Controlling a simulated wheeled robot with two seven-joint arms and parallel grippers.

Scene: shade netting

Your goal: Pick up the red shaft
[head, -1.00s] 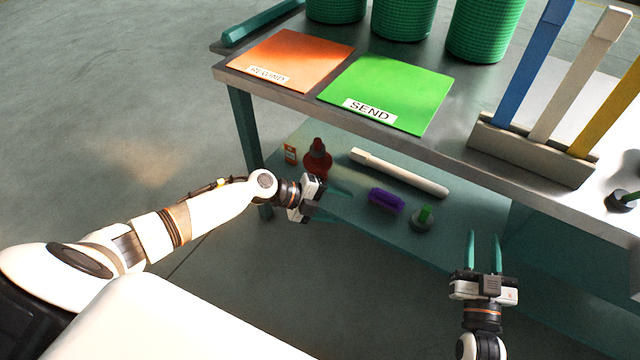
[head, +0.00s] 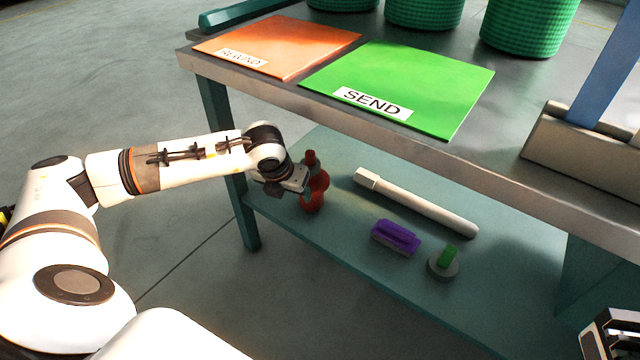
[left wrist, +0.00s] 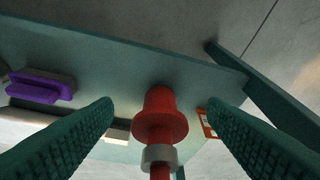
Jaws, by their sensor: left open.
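No long red shaft shows in these views. The only large red thing is a red bottle-shaped piece (head: 313,192) with a wide flange, at the left end of the lower shelf. It shows in the left wrist view (left wrist: 160,122) with a grey collar and a narrow stem. My left gripper (head: 298,184) is beside it. In the left wrist view its green fingers (left wrist: 160,106) are open, one either side of the red piece, with gaps. My right gripper (head: 612,335) is cut off at the bottom right; its fingers are hidden.
The lower shelf (head: 340,238) also holds a white shaft (head: 420,205), a purple block (head: 396,236) and a green-topped round piece (head: 443,262). The tabletop above has an orange mat (head: 285,42), a green mat (head: 410,75) and a rack (head: 575,150). The table leg (head: 222,150) is close to my left arm.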

